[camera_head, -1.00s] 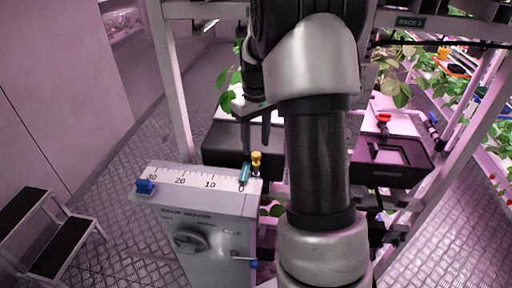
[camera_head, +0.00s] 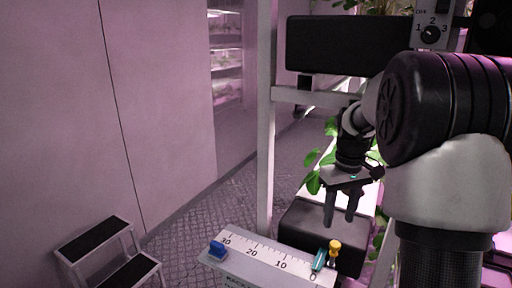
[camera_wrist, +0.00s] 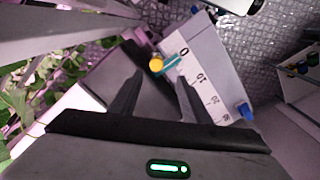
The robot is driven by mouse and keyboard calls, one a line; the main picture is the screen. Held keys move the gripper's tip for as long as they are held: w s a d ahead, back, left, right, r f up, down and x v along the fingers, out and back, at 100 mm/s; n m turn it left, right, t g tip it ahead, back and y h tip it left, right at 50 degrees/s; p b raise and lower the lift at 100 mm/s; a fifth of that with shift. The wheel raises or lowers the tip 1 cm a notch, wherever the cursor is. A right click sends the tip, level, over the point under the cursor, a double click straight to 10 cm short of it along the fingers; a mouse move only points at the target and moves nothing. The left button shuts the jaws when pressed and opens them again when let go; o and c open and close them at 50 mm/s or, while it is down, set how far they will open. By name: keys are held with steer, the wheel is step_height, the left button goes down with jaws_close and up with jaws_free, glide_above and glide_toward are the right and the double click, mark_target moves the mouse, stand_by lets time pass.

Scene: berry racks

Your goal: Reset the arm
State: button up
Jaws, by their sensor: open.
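My gripper (camera_head: 342,215) hangs at the end of my arm, right of the middle in the head view, with its fingers pointing down. Its two fingers are apart with nothing between them. In the wrist view the open fingers (camera_wrist: 156,95) point toward a white scale panel (camera_wrist: 215,75). The panel also shows at the bottom of the head view (camera_head: 262,262), with numbers, a blue slider (camera_head: 217,249), a teal pointer (camera_head: 319,261) and a yellow knob (camera_head: 334,250) at its right end. The gripper is above and behind the knob, apart from it.
A dark box (camera_head: 300,228) lies under the gripper, beside green plants (camera_head: 314,170). A pale rack post (camera_head: 265,150) and a black box (camera_head: 347,45) stand close to the arm. A step stool (camera_head: 95,243) is at lower left. The patterned floor (camera_head: 215,205) between is clear.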

steer(key=s+a+r+t+p, duration=0.1)
steer(key=s+a+r+t, duration=0.2)
steer(key=s+a+r, duration=0.65)
steer(key=s+a+r+m+t+p, duration=0.1)
steer(key=s+a, duration=0.3)
steer(key=s, duration=0.9)
steer(key=shift+s+r+m+t+p, duration=0.3)
steer(key=shift+r+m+t, duration=0.25)
steer(key=shift+t, duration=0.15)
